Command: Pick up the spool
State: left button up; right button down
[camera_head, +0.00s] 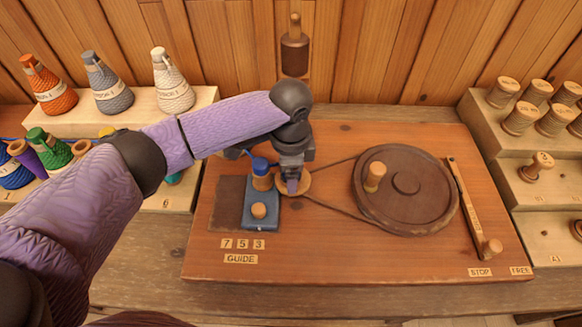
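My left arm comes in from the left, and my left gripper (292,184) points down over a small round wooden disc (307,186) on the wooden board. A purple piece shows at the fingertips; I cannot tell whether it is a finger or a held thing. A spool-like wooden piece with a blue top (262,178) stands just left of the gripper, on a blue block. On the stepped rack at the right, several pale wooden spools (520,119) stand on the top step. One spool (537,167) sits tilted on the middle step. My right gripper is not in view.
A belt runs from the small disc to a large dark wheel (408,212) with a peg (375,177). A lever (470,205) lies right of it. Cones of thread (172,82) stand on a stepped rack at the left.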

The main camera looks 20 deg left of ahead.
pick_arm(q)
jog(key=c, duration=0.9)
